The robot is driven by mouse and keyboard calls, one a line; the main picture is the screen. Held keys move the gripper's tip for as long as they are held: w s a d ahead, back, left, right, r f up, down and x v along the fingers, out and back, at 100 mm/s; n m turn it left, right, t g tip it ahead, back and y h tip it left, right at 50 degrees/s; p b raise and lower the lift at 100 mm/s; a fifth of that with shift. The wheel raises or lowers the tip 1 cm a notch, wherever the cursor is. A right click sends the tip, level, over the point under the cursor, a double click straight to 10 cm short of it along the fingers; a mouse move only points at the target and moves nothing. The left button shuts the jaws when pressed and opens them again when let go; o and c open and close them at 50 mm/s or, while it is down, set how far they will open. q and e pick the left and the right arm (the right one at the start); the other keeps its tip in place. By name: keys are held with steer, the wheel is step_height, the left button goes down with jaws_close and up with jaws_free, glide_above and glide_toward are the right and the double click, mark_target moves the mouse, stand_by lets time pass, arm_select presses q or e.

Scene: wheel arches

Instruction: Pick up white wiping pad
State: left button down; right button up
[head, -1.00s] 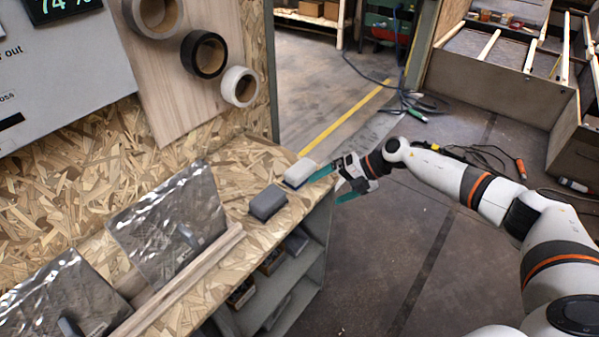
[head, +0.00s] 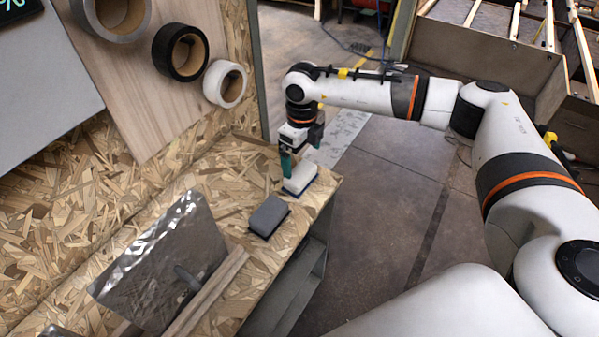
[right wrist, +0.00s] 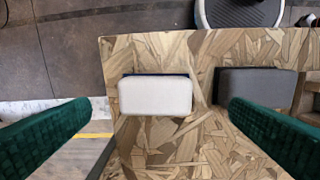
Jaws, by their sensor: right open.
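The white wiping pad (head: 301,177), with a dark blue base, lies on the chipboard bench top near its far right corner. In the right wrist view the white pad (right wrist: 156,95) lies flat between my two green fingers, beyond their tips. My right gripper (head: 289,165) points down at the pad in the head view, with its fingers close to it. It is open and empty in the right wrist view (right wrist: 158,112). I cannot tell from the head view whether a finger touches the pad. My left gripper is out of view.
A grey pad (head: 268,216) lies on the bench beside the white one. A shiny metal sheet (head: 165,265) and a wooden strip (head: 205,297) are nearer. Tape rolls (head: 180,52) hang on the board behind. The bench edge drops to open floor at right.

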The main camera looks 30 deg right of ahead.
mark_target(302, 172)
steer(key=shift+w+f, duration=0.2)
steer(key=shift+f, duration=1)
step_height(302, 172, down, 2)
steer(key=shift+w+d+f+p, duration=0.1)
steer(key=shift+d+f+p, duration=0.05)
steer(key=shift+p, duration=0.5)
step_height(302, 172, down, 2)
steer(key=shift+f, duration=0.25)
steer(key=shift+w+f, duration=0.1)
steer(key=shift+f, duration=0.3)
steer(key=shift+c, duration=0.2)
steer(key=c, duration=0.8)
arm_select(q)
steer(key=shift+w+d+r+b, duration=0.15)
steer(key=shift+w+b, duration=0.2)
steer(key=shift+b, duration=0.3)
arm_select(e)
step_height(302, 172, up, 10)
steer(key=shift+r, duration=0.1)
